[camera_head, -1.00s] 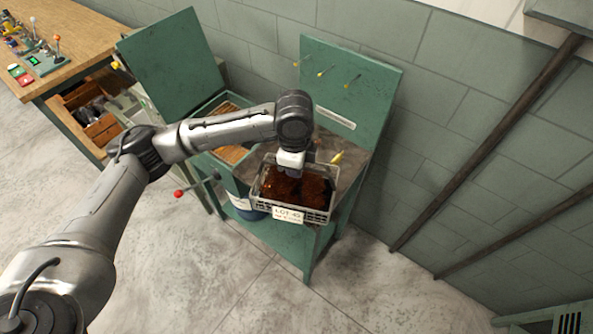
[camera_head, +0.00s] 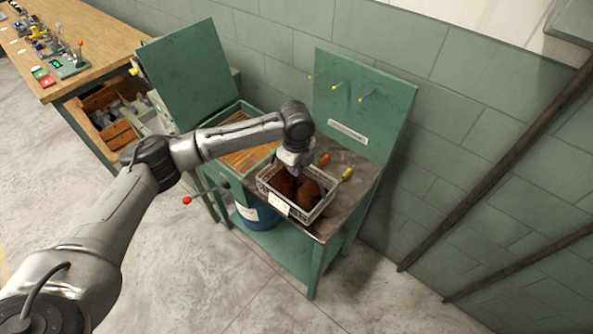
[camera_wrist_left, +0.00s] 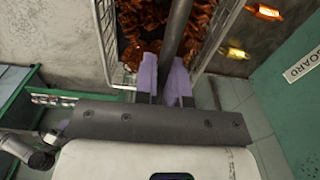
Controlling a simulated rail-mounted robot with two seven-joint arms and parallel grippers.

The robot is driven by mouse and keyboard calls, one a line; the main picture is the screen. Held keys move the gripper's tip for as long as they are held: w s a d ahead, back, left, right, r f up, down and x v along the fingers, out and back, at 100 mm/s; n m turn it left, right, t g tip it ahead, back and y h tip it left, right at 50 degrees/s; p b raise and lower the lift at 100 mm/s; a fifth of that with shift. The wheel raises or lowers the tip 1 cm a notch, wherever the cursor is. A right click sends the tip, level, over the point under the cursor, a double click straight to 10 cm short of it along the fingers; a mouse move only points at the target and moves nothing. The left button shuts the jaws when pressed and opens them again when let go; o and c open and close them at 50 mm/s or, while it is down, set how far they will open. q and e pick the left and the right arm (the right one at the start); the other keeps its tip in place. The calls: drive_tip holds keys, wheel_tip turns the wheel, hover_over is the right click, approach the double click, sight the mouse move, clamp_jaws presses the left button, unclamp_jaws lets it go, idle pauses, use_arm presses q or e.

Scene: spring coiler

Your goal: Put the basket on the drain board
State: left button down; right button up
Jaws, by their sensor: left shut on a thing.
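The basket (camera_head: 316,211) is a pale wire-mesh box with a white lot tag, holding reddish-brown parts. It also shows in the left wrist view (camera_wrist_left: 108,40). My left gripper (camera_head: 294,172) reaches down into it from above. Its purple fingers, in the left wrist view (camera_wrist_left: 165,82), are shut on the basket's dark central bar (camera_wrist_left: 178,30). The drain board (camera_head: 352,187) is the dark, worn top in front of the green upright panel. The basket is over its front left part; I cannot tell whether it touches. My right gripper is out of view.
A green tank (camera_head: 232,113) with a raised lid (camera_head: 187,72) adjoins the board on the left. A red-knobbed lever (camera_head: 187,200) sticks out in front.

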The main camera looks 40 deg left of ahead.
sight(297, 179)
use_arm(q)
drive_tip(key=w+a+f, duration=0.2)
drive_tip(key=shift+w+a, duration=0.2)
drive_tip(key=shift+w, duration=0.2)
drive_tip(key=shift+f+b, duration=0.35)
drive_tip(key=shift+f, duration=1.7)
drive_tip(key=c, duration=1.7)
unclamp_jaws()
drive_tip(key=shift+s+f, duration=0.1)
drive_tip(key=shift+f, duration=0.1)
drive_tip(key=o, duration=0.5)
